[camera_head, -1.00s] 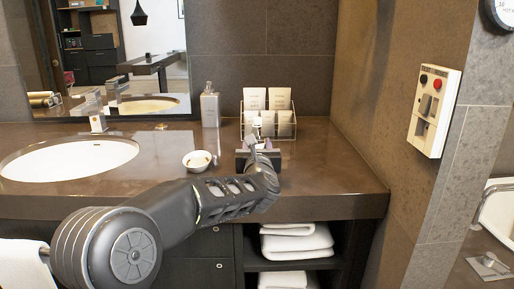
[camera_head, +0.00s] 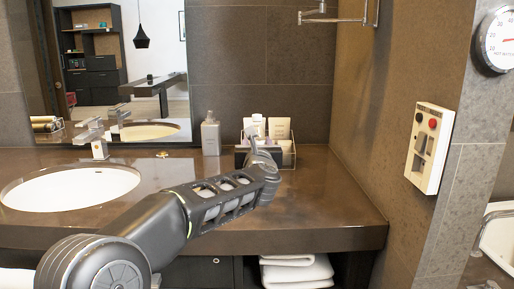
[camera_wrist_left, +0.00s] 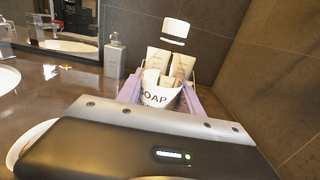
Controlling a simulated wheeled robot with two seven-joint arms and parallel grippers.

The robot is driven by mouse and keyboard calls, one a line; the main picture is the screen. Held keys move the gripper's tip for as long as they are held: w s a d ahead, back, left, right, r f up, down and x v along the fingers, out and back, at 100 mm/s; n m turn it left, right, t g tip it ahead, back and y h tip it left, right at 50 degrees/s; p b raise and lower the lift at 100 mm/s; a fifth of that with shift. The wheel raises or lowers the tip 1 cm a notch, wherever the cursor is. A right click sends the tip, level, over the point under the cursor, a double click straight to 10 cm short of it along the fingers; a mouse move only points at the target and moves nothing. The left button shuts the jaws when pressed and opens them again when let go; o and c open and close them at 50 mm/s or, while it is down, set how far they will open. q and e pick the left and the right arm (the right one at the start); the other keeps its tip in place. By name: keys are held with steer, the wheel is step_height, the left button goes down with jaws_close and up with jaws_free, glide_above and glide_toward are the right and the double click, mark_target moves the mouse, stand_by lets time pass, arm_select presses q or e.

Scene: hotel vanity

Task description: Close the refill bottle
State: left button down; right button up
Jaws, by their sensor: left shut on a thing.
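My left gripper (camera_head: 258,153) is over the back of the counter, in front of the wire rack. In the left wrist view its purple-grey fingers (camera_wrist_left: 163,98) are shut on the white refill bottle (camera_wrist_left: 157,92), which is marked SOAP and stands roughly upright. I cannot see what holds the cap. In the head view the bottle is mostly hidden by my gripper. My right gripper is not in view.
A wire rack (camera_head: 291,156) with upright packets (camera_head: 279,128) stands just behind the gripper. A grey dispenser bottle (camera_head: 210,135) stands to its left. The sink (camera_head: 70,188) and faucet (camera_head: 95,140) are further left. The counter (camera_head: 325,205) is clear on the right, up to the side wall.

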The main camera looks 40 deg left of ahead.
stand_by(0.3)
arm_select(q)
steer(key=c, duration=1.3)
jaws_free()
jaws_close()
